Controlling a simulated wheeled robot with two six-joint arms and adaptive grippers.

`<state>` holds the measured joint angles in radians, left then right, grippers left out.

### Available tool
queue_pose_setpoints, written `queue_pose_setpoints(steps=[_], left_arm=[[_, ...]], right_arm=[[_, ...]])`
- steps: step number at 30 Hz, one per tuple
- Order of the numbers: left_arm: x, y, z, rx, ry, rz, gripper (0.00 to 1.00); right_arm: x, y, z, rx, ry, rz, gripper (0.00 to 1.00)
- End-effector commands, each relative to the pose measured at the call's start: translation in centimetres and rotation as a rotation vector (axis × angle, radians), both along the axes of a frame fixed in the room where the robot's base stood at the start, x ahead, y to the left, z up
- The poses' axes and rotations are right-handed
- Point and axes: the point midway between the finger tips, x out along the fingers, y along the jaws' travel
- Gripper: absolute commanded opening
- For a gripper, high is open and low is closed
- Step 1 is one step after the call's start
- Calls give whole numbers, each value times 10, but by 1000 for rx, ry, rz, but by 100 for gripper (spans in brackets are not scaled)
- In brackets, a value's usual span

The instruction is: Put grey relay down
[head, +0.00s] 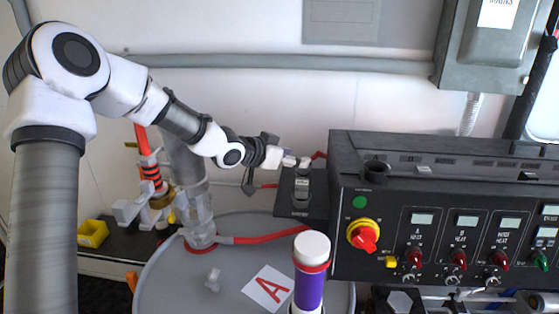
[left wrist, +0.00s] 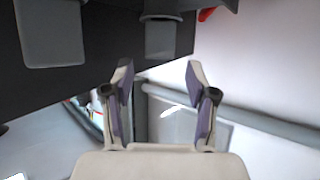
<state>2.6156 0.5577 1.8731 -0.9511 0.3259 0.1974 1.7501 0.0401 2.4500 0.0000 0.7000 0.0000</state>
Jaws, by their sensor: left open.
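My left gripper (head: 297,162) is at the end of the arm coming in from the left, just above a small black panel (head: 286,198) beside the black control cabinet. A grey block that looks like the relay (head: 302,184) sits upright on that panel, just below the fingertips. In the left wrist view my gripper (left wrist: 160,90) is open, its purple-lined fingers apart with nothing between them. A grey block (left wrist: 161,38) shows past the fingertips, apart from them, and a second grey block (left wrist: 50,35) is to its left. I cannot tell which one is the relay. My right gripper is not in view.
The black control cabinet (head: 345,225) with a red knob (head: 363,236) stands close on the right. A grey drum lid (head: 230,275) below carries a card marked A (head: 269,289) and a purple cylinder (head: 309,285). A red hose (head: 270,236) crosses behind. A yellow bin (head: 92,234) is at left.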

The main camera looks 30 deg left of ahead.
Motion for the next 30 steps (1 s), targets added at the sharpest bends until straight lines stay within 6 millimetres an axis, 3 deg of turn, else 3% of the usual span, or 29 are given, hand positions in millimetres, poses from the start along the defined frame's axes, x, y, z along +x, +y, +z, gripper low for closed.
queue_pose_setpoints(steps=[6, 12, 30], left_arm=[[-44, 14, 17, -5, -8, -1, 58], [-62, 19, 29, -2, -3, -2, 58], [-64, 20, 32, 0, 0, -3, 58]], right_arm=[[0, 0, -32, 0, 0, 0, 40], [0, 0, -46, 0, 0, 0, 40], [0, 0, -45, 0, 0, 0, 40]])
